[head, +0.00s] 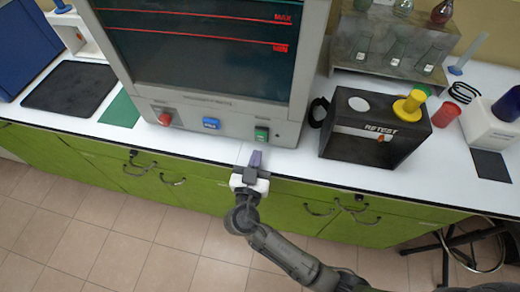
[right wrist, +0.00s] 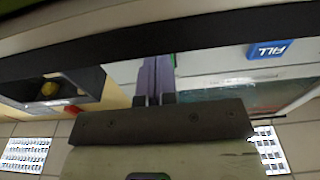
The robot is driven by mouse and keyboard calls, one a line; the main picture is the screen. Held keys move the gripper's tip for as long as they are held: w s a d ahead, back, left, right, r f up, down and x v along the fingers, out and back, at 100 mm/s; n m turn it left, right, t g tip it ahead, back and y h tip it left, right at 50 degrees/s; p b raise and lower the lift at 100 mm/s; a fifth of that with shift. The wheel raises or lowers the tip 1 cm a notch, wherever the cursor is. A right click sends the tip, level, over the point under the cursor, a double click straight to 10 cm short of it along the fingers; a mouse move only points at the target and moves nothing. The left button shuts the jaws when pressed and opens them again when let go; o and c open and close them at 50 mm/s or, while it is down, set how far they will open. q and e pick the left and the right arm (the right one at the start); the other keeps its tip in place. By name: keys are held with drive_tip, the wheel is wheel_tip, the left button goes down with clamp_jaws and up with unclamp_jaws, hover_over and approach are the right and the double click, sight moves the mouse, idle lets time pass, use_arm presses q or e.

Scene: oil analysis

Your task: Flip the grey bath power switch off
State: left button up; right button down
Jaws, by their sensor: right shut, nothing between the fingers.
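The grey bath (head: 215,105) stands on the white bench with red MAX and MIN lines on its dark window. Its front panel carries a red knob (head: 164,118), a blue FILL button (head: 211,123) and a green switch (head: 262,133). The blue FILL button also shows in the right wrist view (right wrist: 270,49). My right gripper (head: 255,158) is shut and empty, just in front of and below the green switch. Contact cannot be told. My left gripper is not in view.
A black RETEST box (head: 345,147) with a yellow funnel stands right of the bath. A red cup (head: 446,114) and a rack of flasks are farther right. A black mat (head: 70,87) and green mat (head: 120,110) lie left. The bench front edge is clear near the gripper.

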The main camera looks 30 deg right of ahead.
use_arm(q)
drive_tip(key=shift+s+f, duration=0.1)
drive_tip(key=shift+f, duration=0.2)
use_arm(e)
drive_tip(key=f+v, duration=0.1)
drive_tip(key=v, duration=1)
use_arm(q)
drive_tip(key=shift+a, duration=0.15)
